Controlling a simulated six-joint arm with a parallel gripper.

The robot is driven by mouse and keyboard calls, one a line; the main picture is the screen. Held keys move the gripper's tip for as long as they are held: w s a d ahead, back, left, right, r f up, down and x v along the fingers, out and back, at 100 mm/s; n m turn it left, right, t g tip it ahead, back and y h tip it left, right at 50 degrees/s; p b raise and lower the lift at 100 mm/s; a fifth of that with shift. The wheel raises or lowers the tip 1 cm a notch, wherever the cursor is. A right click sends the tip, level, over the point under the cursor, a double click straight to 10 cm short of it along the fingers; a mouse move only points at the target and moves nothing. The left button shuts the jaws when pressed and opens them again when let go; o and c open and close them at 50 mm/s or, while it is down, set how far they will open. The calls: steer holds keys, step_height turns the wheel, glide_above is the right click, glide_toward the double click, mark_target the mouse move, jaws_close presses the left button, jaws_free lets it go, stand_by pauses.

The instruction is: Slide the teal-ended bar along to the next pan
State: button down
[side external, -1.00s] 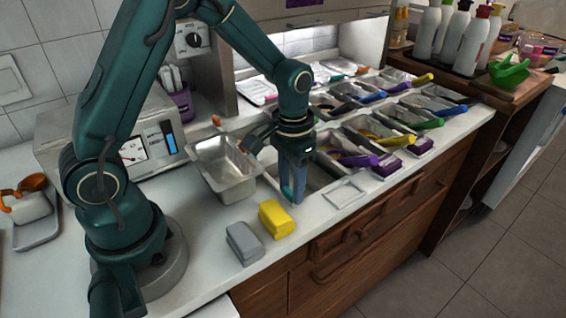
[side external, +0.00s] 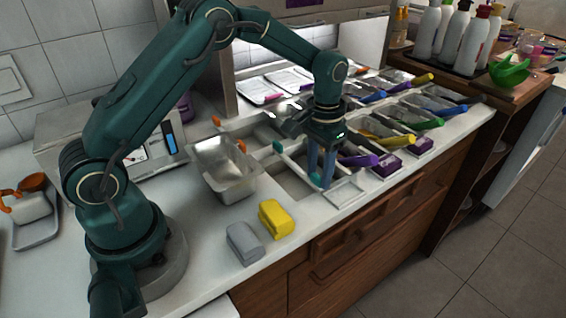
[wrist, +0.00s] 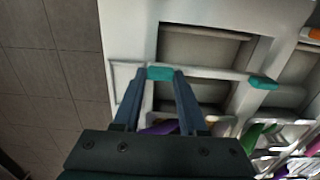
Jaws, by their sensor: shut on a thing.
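The bar (wrist: 215,74) is pale with a teal block at each end. In the wrist view it lies across a dark, empty-looking rectangular well (wrist: 205,48), with bare opening on both sides of it. My gripper (wrist: 160,75) is shut on its near teal end, by the counter's front edge. In the side view the bar's far teal end (side external: 278,146) shows toward the back of the wells, and my gripper (side external: 321,180) is at the front end. A pan with a purple-handled scoop (side external: 360,160) is just right of my gripper, partly hidden by it.
An empty steel pan (side external: 225,168) stands to the left of the bar. Yellow (side external: 276,218) and grey (side external: 244,243) blocks sit at the front left. A pale square outline (side external: 345,191) lies on the counter beside my gripper. Several pans with coloured scoops continue rightward.

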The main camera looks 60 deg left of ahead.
steer(key=shift+w, duration=1.3)
steer(key=shift+c, duration=2.2)
jaws_free()
steer(key=shift+r, duration=2.6)
